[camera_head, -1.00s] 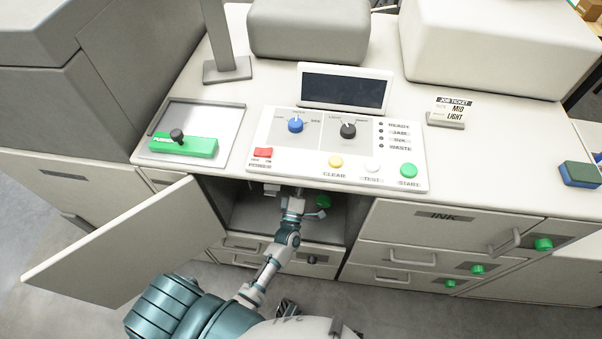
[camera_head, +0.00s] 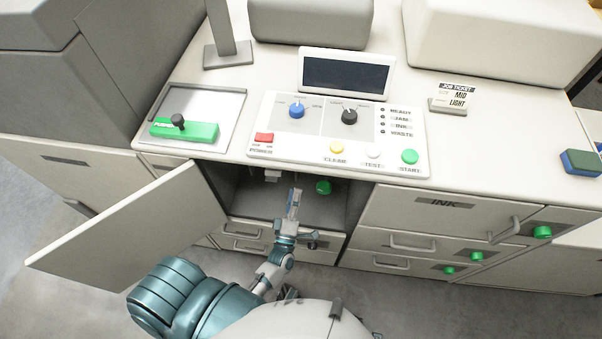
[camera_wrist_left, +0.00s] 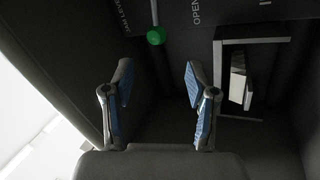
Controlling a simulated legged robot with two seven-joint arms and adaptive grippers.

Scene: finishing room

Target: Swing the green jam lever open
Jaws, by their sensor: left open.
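The green jam lever's round green knob (camera_head: 323,187) is inside the open cabinet bay below the control panel. In the left wrist view the knob (camera_wrist_left: 155,36) hangs at the end of a thin grey rod, beyond the fingertips. My left gripper (camera_head: 295,197) is at the bay's opening, just left of the knob in the head view. In the left wrist view its two blue-padded fingers (camera_wrist_left: 158,70) are spread with nothing between them, apart from the knob. My right gripper is not in view.
The cabinet door (camera_head: 130,232) stands swung open on the left. The control panel (camera_head: 300,150) overhangs the bay. A drawer (camera_head: 245,230) lies below it, and other drawers with green knobs are right. In the left wrist view a grey frame with a pale block (camera_wrist_left: 238,78) stands right of the fingers.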

